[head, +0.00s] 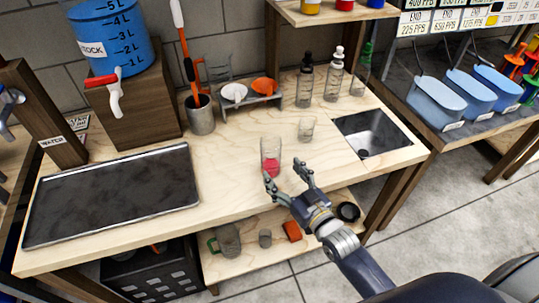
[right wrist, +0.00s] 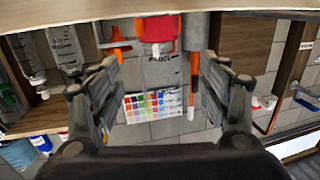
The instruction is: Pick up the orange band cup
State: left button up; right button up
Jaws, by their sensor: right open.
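A clear cup with pinkish-red contents (head: 271,157) stands upright near the front of the wooden bench. My right gripper (head: 285,179) is open just in front of this cup, toward the bench's front edge. In the right wrist view, which looks upside down, the cup's red part (right wrist: 157,29) shows between the spread fingers (right wrist: 160,90), apart from both. A smaller clear cup (head: 306,128) stands farther back to the right and looks empty. My left gripper is out of view.
A dark tray (head: 113,195) lies left on the bench (head: 222,165). Behind stand a metal cup with tools (head: 201,116), a rack with a white and an orange funnel (head: 264,87), and bottles (head: 305,80). Bare wood surrounds the cup.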

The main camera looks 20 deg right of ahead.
aim_at(276, 166)
jog(key=x, duration=0.4)
jog(key=p+x, duration=0.1)
jog(key=x, duration=0.2)
jog(key=shift+w+f, duration=0.1)
jog(key=shift+f, duration=0.2)
jog(key=c, duration=1.2)
jog(key=shift+c, duration=0.2)
